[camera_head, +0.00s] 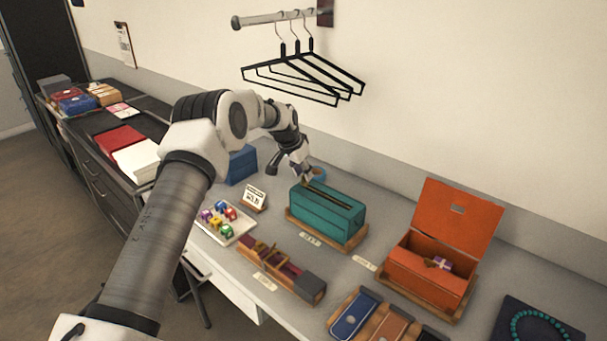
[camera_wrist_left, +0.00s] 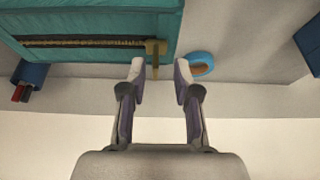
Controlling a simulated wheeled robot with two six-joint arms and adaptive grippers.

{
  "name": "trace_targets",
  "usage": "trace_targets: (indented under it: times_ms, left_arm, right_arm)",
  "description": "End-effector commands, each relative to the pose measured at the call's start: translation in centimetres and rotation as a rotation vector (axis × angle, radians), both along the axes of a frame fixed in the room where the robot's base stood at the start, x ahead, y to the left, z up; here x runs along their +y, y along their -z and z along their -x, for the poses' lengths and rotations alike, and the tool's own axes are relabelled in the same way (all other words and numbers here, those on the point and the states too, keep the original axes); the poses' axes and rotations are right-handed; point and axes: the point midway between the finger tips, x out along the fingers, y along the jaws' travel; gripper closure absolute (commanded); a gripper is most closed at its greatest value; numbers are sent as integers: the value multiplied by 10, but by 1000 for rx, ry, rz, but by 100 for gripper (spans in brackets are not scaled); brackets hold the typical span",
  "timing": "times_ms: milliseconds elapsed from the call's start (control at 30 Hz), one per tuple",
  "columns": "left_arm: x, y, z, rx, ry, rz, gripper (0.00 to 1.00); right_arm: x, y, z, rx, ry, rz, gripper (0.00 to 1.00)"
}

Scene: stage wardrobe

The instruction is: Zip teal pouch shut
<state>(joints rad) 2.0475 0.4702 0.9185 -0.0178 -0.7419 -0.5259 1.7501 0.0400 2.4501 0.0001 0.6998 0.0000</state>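The teal pouch (camera_head: 327,214) stands on a wooden base on the counter in the head view. A long dark zip slot runs along its top, and it also fills the upper left of the left wrist view (camera_wrist_left: 100,20). A brass-coloured zip pull (camera_wrist_left: 155,48) sits at one end of the zip. My left gripper (camera_head: 304,176) is at the pouch's far left end. In the left wrist view its two fingers (camera_wrist_left: 160,72) are apart, with the pull just beyond the tips. My right gripper is not in view.
A blue ring-shaped item (camera_wrist_left: 199,64) lies beside the pouch. An orange open box (camera_head: 430,265) stands to the right. A tray of dice (camera_head: 227,236), a small sign (camera_head: 254,197) and a blue box (camera_head: 240,165) are to the left. Hangers (camera_head: 303,75) hang above.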

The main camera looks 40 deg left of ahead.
Motion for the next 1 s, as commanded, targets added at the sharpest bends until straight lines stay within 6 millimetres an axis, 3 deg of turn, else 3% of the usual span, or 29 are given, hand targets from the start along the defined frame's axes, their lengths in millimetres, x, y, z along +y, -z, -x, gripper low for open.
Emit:
trace_targets:
  times_ms: [300, 433, 1000]
  left_arm:
    - [4, -73, 29, -4, 1, 1, 69]
    - [5, -91, 36, -3, 0, 0, 69]
    - [5, -97, 39, 0, 0, 0, 69]
  right_arm:
    - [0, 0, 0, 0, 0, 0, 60]
    - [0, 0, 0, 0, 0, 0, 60]
    - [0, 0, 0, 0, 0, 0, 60]
